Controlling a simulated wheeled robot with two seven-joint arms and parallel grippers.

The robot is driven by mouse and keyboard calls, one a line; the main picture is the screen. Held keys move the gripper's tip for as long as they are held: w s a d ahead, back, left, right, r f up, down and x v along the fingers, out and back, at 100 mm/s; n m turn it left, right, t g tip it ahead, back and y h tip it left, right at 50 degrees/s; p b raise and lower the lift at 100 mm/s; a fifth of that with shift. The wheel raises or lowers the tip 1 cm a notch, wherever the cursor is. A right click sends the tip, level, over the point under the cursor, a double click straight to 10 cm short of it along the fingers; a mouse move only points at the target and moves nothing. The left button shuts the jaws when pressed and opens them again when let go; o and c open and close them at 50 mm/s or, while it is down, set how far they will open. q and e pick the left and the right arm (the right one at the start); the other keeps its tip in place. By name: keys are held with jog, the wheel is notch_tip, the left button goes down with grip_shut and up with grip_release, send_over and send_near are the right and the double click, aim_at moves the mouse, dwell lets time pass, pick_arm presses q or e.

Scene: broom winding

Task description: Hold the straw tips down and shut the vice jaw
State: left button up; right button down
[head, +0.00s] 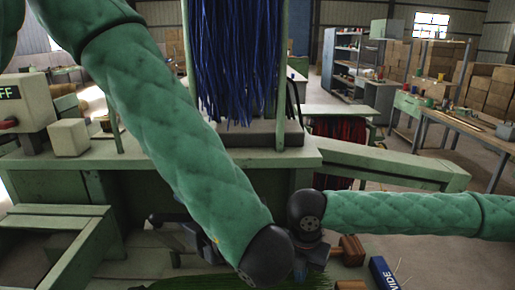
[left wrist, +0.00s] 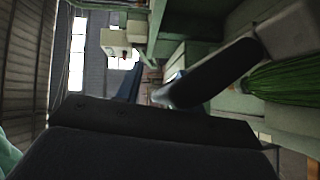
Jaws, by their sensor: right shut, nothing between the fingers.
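A bundle of green straw (head: 215,283) lies at the bottom of the head view, partly behind my left arm. It also shows at the right of the left wrist view (left wrist: 285,85). My left gripper (head: 208,243) is low over the bench beside the straw, mostly hidden by my wrist; its dark body fills the bottom of the left wrist view. Its opening is unclear. A dark rod with a grey block (left wrist: 215,75) crosses near the straw; I cannot tell if it is the vice jaw. My right gripper (head: 308,252) is shut and empty, just right of my left wrist.
Wooden blocks (head: 351,248) and a blue box (head: 383,273) lie right of my right gripper. Blue bristles (head: 238,60) hang above the green bench (head: 150,162). An open green frame (head: 50,213) stands at left. A worktable (head: 470,130) is far right.

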pick_arm(q)
jog(key=shift+w+r, duration=0.4)
jog(key=shift+w, duration=0.25)
jog(key=w+r+m+g, duration=0.1)
jog(key=w+r+g, duration=0.15)
jog(key=w, duration=1.75)
jog(key=s+d+r+m+h, duration=0.2)
jog(key=d+r+m, duration=0.3)
jog(key=m, duration=0.6)
jog(key=s+d+r+m+h, duration=0.1)
jog(key=s+d+r+m, duration=0.4)
jog(key=d+m, duration=0.3)
jog(key=m, duration=0.4)
jog(key=shift+s+d+h, duration=0.2)
jog(key=shift+d+h, duration=0.2)
